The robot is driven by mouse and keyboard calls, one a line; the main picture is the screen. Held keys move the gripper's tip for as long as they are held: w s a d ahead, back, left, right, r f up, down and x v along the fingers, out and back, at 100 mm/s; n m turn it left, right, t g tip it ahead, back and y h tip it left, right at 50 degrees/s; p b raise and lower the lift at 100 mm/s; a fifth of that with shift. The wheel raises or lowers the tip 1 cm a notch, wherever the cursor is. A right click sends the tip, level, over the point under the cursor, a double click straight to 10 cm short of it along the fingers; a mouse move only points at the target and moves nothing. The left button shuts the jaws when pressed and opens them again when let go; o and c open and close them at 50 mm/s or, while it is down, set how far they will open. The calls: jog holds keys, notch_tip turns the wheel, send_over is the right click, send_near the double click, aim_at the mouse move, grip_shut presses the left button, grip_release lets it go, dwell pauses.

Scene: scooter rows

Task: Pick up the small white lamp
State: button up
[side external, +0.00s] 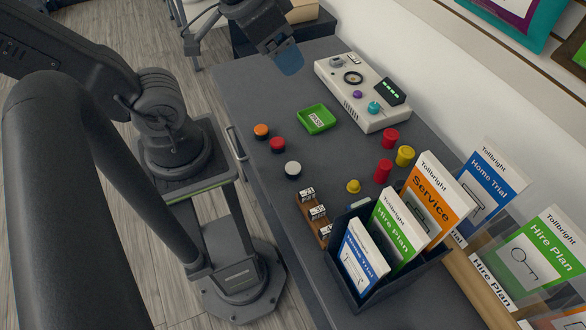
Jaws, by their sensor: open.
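The small white lamp (293,169) is a low white dome on a dark base. It sits upright on the dark grey table top, near the table's left edge. My gripper (287,58) is high in the picture, above the table's far part, with a blue fingertip showing. It is open, apart from the lamp and well beyond it, and nothing shows between its fingers. One finger is mostly hidden behind the other.
Orange (261,130) and red (277,144) domes stand just behind the lamp. A green tray (328,126) is behind it to the right. A wooden rack (311,209) and leaflet holder (338,273) are in front. A beige control box (352,104) stands at the wall.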

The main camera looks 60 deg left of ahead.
jog(key=w+a+f+n+g, duration=0.1)
jog(key=w+f+n+g, duration=0.15)
jog(key=f+n, duration=0.3)
jog(key=w+a+f+n+g, duration=0.1)
jog(key=w+f+n, duration=0.25)
jog(key=f, duration=0.25)
jog(key=n+g, duration=0.2)
jog(key=n, duration=0.6)
send_over(293, 166)
notch_tip(293, 166, down, 12)
jog(key=shift+n, duration=0.3)
jog(key=shift+d+f, duration=0.1)
jog(key=shift+f, duration=6.95)
jog(key=c, duration=1)
jog(key=shift+r, duration=0.1)
